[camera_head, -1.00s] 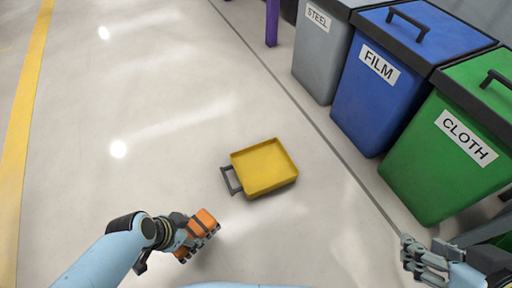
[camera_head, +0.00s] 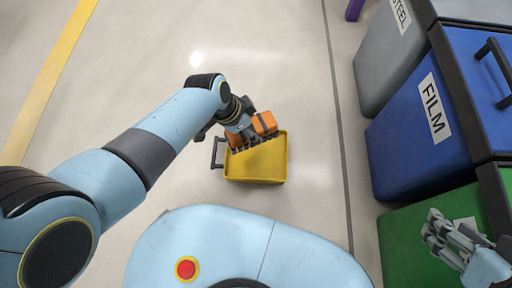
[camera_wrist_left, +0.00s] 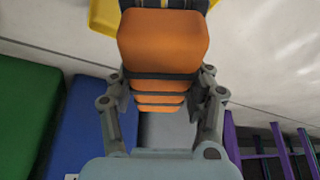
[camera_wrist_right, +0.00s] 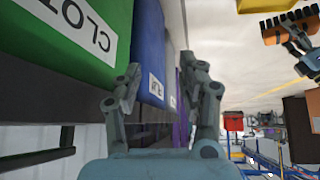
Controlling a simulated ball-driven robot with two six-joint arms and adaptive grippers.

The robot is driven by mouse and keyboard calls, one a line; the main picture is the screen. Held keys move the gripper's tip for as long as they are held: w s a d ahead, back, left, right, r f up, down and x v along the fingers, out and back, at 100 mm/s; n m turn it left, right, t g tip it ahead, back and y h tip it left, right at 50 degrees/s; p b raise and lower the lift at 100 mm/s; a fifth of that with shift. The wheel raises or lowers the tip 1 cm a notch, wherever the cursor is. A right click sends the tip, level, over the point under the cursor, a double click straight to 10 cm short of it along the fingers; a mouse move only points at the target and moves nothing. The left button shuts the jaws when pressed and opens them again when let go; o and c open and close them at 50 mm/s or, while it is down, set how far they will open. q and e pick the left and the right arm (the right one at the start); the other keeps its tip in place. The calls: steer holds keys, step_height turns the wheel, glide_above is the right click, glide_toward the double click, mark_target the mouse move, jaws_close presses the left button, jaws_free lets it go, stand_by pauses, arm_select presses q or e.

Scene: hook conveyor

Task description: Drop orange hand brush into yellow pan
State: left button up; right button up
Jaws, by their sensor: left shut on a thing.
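The orange hand brush (camera_head: 264,123) is held in my left gripper (camera_head: 245,131), over the far side of the yellow pan (camera_head: 257,168). The brush also shows in the left wrist view (camera_wrist_left: 163,42), between the shut fingers, which partly cover it. The pan lies on the floor with its dark handle to the left, and its edge shows in the left wrist view (camera_wrist_left: 104,15). In the right wrist view the brush (camera_wrist_right: 290,24) and pan (camera_wrist_right: 262,5) appear close, with a small gap. My right gripper (camera_head: 434,232) is open and empty at the right.
A grey STEEL bin (camera_head: 388,65), a blue FILM bin (camera_head: 405,150) and a green bin (camera_head: 405,238) stand along the right. A purple post (camera_head: 354,9) stands at the top. The floor left of the pan is clear.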

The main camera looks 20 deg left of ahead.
arm_select(q)
step_height(320, 180, down, 2)
steer(key=shift+f+b, duration=0.1)
steer(key=shift+b, duration=0.75)
steer(key=shift+f+b, duration=0.55)
step_height(320, 180, down, 2)
steer(key=shift+f+b, duration=0.2)
steer(key=shift+b, duration=1)
steer(key=shift+f, duration=0.1)
arm_select(e)
steer(key=w+a+r+n+t+y, duration=0.1)
steer(key=w+r+t, duration=0.6)
steer(key=t, duration=0.3)
steer(key=shift+a+r, duration=0.25)
steer(key=shift+a, duration=0.05)
arm_select(q)
steer(key=o, duration=1.2)
steer(key=v, duration=1.2)
steer(key=shift+a, duration=0.1)
